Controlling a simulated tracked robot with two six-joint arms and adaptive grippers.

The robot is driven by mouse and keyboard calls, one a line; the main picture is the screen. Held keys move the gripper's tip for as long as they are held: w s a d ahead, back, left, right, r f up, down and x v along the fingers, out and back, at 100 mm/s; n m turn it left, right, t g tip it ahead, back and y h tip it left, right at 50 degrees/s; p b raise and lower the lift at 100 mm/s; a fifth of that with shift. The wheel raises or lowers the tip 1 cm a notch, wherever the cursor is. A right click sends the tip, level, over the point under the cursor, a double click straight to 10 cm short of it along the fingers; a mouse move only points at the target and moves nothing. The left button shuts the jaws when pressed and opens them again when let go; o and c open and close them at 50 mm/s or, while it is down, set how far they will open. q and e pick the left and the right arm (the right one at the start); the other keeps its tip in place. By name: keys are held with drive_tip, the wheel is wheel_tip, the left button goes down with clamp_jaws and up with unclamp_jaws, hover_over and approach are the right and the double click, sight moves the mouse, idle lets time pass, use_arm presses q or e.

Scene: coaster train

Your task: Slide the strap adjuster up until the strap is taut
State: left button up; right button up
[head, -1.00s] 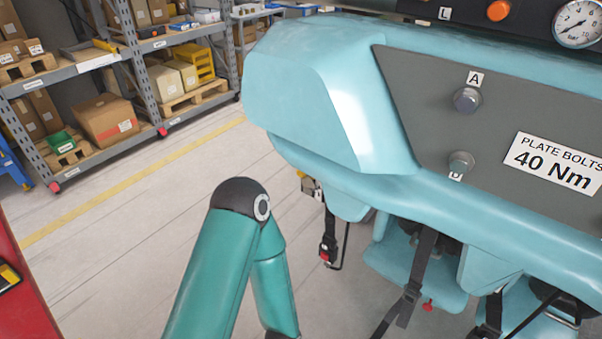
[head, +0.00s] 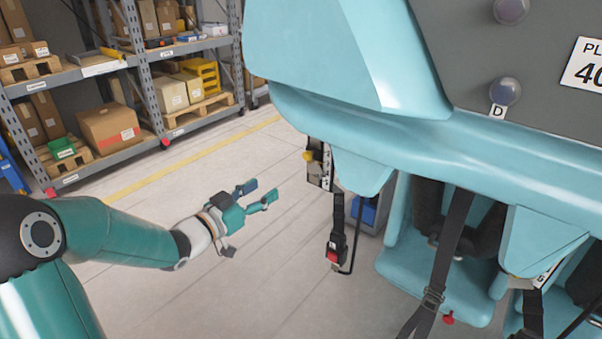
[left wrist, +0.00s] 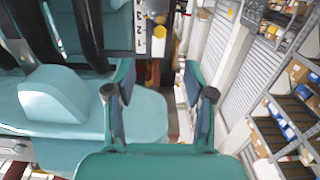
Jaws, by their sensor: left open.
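A dark strap (head: 455,240) hangs down in front of the light blue seat (head: 405,262) at the lower right of the head view. A dark strap adjuster (head: 433,298) sits low on it. Another short strap with a red-buttoned buckle (head: 335,252) hangs left of the seat. My left gripper (head: 262,194) is open and empty, left of the buckle and apart from it. In the left wrist view my left gripper (left wrist: 158,82) points toward the seat area. Dark straps (left wrist: 89,38) show there at left; I cannot tell which carries the adjuster. My right gripper is not in view.
The large light blue car body with a grey panel (head: 470,60) overhangs the straps. A numbered plate with a yellow knob (head: 318,160) hangs at its edge. Shelving with boxes (head: 108,128) stands at the far left. The floor around the left gripper is clear.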

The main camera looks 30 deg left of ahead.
use_arm(q)
drive_tip(key=p, duration=0.2)
approach(305, 157)
drive_tip(key=w, duration=0.9)
drive_tip(key=shift+w+d, duration=0.3)
drive_tip(key=shift+d, duration=0.05)
clamp_jaws()
